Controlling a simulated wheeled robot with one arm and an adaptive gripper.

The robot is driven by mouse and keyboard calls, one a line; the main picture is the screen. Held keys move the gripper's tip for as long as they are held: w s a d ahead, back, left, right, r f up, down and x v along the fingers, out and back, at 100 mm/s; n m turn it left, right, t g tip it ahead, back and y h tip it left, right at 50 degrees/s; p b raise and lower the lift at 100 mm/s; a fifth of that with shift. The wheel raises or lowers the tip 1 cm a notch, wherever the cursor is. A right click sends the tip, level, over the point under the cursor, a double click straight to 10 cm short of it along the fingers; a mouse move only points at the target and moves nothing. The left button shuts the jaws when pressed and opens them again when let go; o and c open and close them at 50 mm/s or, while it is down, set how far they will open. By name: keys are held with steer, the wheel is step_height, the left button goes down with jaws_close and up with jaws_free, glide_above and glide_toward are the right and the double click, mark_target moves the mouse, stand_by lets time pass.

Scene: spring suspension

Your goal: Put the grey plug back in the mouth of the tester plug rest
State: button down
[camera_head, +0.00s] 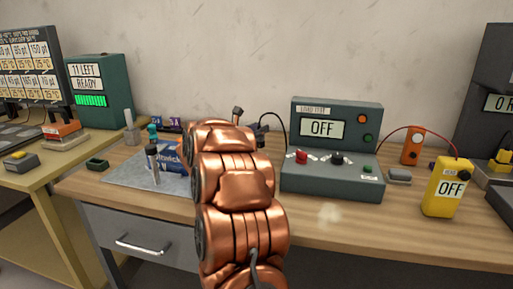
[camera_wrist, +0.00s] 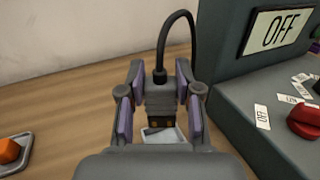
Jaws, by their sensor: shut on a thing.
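My gripper (camera_wrist: 160,88) is shut on the grey plug (camera_wrist: 160,104) in the wrist view. The plug has a black cable rising from its back and gold-coloured contacts at its near end. A small pale grey piece (camera_wrist: 163,135) shows just below the plug, mostly hidden by my gripper; it may be the plug rest, and I cannot tell whether the plug touches it. The tester (camera_head: 332,150) is a green-grey box reading OFF, to the right of my gripper. In the head view my copper arm hides most of the gripper and the plug.
The tester's sloped front carries a red knob (camera_wrist: 306,122) close to the right of my gripper. A grey tray with an orange piece (camera_wrist: 9,151) lies at left. A yellow meter (camera_head: 446,188) stands at right, and a blue box (camera_head: 172,158) is left of my arm.

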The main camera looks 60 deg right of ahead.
mark_target(258, 144)
steer(key=shift+s+f, duration=0.15)
steer(key=shift+f, duration=2.85)
steer(key=c, duration=1)
jaws_free()
steer(key=shift+o, duration=1.1)
steer(key=shift+r, duration=0.2)
steer(key=shift+w+a+r+b, duration=0.15)
steer(key=shift+a+b, duration=0.25)
steer(key=shift+a, duration=2.6)
steer(key=shift+w+a+r+b, duration=0.15)
steer(key=shift+a+b, duration=0.2)
steer(key=shift+a, duration=2.65)
steer(key=shift+f, duration=0.1)
